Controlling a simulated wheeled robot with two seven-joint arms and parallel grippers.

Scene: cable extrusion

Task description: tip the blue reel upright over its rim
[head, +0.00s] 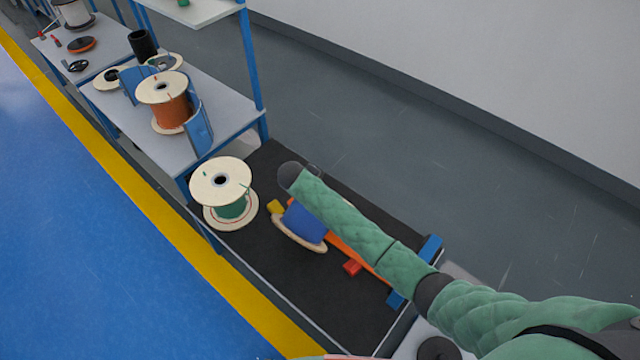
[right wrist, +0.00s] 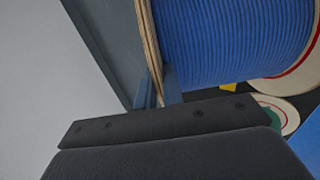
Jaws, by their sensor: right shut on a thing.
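The blue reel (head: 305,222) is on the black mat, partly hidden under my right arm. Its blue winding and pale lower-left flange show; the flange looks slanted in the head view, and its exact tilt is hard to judge. In the right wrist view the blue winding (right wrist: 225,40) fills the upper right, with one flange edge-on at its left. The fingers of my right gripper (right wrist: 160,92) are shut on that flange's rim. In the head view the fingers are hidden by the arm. My left gripper is not in view.
A green reel (head: 222,190) stands upright on the black mat (head: 275,290), left of the blue one. A yellow block (head: 275,206), an orange bar (head: 355,255) and a red block (head: 352,267) lie close by. A shelf with an orange reel (head: 167,103) stands behind.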

